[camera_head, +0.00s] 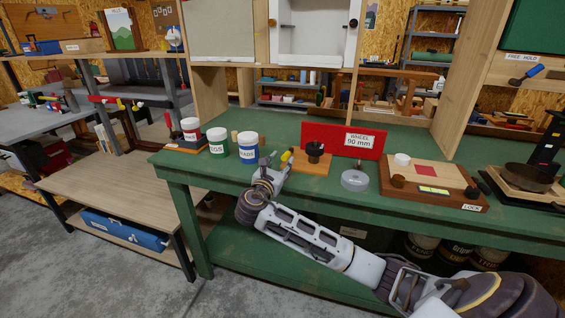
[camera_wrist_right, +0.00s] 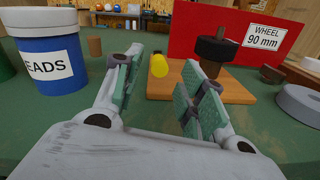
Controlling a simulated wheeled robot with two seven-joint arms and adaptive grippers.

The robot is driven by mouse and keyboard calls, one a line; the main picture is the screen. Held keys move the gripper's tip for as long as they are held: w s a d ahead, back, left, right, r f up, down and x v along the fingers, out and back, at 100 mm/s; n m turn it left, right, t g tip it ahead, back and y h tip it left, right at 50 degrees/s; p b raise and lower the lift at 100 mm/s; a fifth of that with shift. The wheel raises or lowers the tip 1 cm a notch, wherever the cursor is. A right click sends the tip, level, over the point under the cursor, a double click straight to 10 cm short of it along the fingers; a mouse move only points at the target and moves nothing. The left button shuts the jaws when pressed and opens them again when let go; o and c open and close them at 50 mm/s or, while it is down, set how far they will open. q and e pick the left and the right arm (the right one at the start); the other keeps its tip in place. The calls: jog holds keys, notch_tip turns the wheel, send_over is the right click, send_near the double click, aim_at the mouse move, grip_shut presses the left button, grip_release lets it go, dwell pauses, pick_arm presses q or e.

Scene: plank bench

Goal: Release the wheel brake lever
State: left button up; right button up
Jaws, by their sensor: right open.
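The wheel fixture stands on a wooden board (camera_head: 318,166) on the green bench, with a dark round wheel part (camera_head: 315,148) on top. A yellow-ended lever (camera_head: 286,156) sticks out at its left side. In the right wrist view the yellow end (camera_wrist_right: 158,66) shows between my fingers, beyond them, and the dark wheel part (camera_wrist_right: 217,48) is behind the right finger. My right gripper (camera_head: 274,166) is open and empty just in front of the lever. I see no contact with the lever. My left gripper is not in view.
A red panel (camera_head: 322,137) labelled "WHEEL 90 mm" stands behind the fixture. A white and blue tub (camera_head: 248,147) is close on the left, with more tubs beyond.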

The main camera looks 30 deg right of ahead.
aim_at(286, 156)
jog(key=shift+x, duration=0.8)
jog(key=shift+w+d, duration=0.2)
jog(key=shift+d, duration=0.1)
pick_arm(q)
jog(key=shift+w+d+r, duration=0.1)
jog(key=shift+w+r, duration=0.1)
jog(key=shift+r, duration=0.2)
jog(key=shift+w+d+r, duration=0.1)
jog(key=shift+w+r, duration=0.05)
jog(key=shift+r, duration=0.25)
pick_arm(e)
jog(key=shift+c, duration=0.8)
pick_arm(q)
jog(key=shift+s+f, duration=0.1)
pick_arm(e)
grip_shut()
